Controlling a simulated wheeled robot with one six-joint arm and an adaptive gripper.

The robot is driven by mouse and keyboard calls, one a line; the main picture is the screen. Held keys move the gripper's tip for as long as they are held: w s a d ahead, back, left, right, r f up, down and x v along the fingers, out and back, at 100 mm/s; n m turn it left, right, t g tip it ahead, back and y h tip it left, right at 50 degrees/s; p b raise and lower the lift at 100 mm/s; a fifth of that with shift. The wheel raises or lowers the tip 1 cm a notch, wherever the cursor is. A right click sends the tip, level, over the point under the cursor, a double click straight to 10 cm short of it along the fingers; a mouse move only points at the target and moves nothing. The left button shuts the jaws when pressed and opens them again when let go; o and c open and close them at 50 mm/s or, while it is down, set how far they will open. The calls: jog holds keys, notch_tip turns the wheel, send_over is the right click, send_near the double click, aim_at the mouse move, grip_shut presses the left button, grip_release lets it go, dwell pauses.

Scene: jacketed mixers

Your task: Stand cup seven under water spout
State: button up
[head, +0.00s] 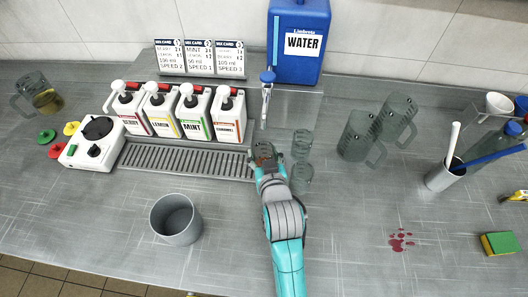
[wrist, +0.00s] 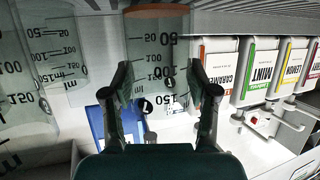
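A clear graduated cup (head: 263,150) with a thin orange layer at its bottom is between the fingers of my gripper (head: 266,166). In the wrist view the cup (wrist: 158,45) is upside down in the picture, with both fingers against its sides. The water spout (head: 266,98), with a blue knob, hangs below the blue water container (head: 299,40), above and behind the cup. The cup is near the right end of the slotted drip tray (head: 185,160). I cannot tell whether it touches the surface.
Two clear cups (head: 302,143) (head: 301,178) stand close to the right of my gripper. Larger jugs (head: 357,137) stand farther right. Syrup dispensers, with caramel (head: 231,115) nearest, stand left behind the tray. A grey pot (head: 175,220) stands front left. The front-right counter is mostly clear.

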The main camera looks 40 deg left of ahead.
jog(key=o, duration=0.4)
jog(key=shift+r, duration=0.15)
jog(key=v, duration=1.2)
